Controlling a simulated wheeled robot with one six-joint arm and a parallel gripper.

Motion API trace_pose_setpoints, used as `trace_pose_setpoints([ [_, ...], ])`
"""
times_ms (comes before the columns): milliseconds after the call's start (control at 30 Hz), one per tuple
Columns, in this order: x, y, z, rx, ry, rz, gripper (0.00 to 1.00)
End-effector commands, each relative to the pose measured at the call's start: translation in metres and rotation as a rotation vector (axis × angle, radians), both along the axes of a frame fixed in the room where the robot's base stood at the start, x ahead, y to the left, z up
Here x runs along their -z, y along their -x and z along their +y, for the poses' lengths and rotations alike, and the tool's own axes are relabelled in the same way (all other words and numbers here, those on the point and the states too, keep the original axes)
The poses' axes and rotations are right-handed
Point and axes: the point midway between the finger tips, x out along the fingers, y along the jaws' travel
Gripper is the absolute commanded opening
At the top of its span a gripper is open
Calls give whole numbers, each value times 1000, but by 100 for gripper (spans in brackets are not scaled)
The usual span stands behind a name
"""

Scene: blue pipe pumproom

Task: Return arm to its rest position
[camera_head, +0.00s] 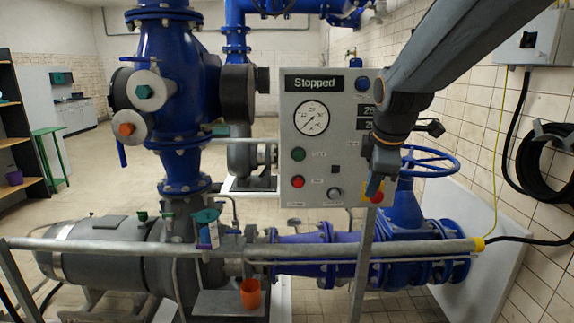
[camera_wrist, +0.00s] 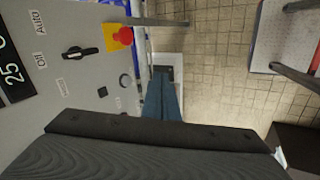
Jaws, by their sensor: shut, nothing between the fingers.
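My arm reaches in from the upper right of the head view and bends down at the wrist. My gripper (camera_head: 374,186) hangs in front of the right edge of the grey control panel (camera_head: 322,180) and partly covers the red and yellow emergency stop (camera_head: 378,197). In the wrist view the fingers of my gripper (camera_wrist: 162,84) are together, with nothing between them. That view also shows the emergency stop (camera_wrist: 122,36) and a black selector switch (camera_wrist: 80,53) on the panel. I cannot tell whether the fingers touch the panel.
The panel display (camera_head: 313,83) reads "Stopped". A grey rail (camera_head: 200,246) crosses the front, with an orange cup (camera_head: 250,293) below it. A blue handwheel (camera_head: 430,163) is right of the panel. A tiled wall (camera_head: 480,150) stands at the right. Open floor (camera_head: 100,180) lies behind left.

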Motion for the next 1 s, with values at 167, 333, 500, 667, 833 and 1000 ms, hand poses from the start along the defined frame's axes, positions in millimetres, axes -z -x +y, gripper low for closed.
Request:
trace_pose_setpoints([
  [167, 87, 50, 3, 394, -190, 111, 0],
  [333, 154, 105, 5, 787, -325, 202, 0],
  [500, 198, 152, 6, 1104, -400, 259, 0],
  [667, 215, 173, 8, 1258, -429, 277, 0],
  [833, 218, 178, 8, 1292, -435, 279, 0],
  [1000, 218, 177, 8, 1289, -435, 279, 0],
])
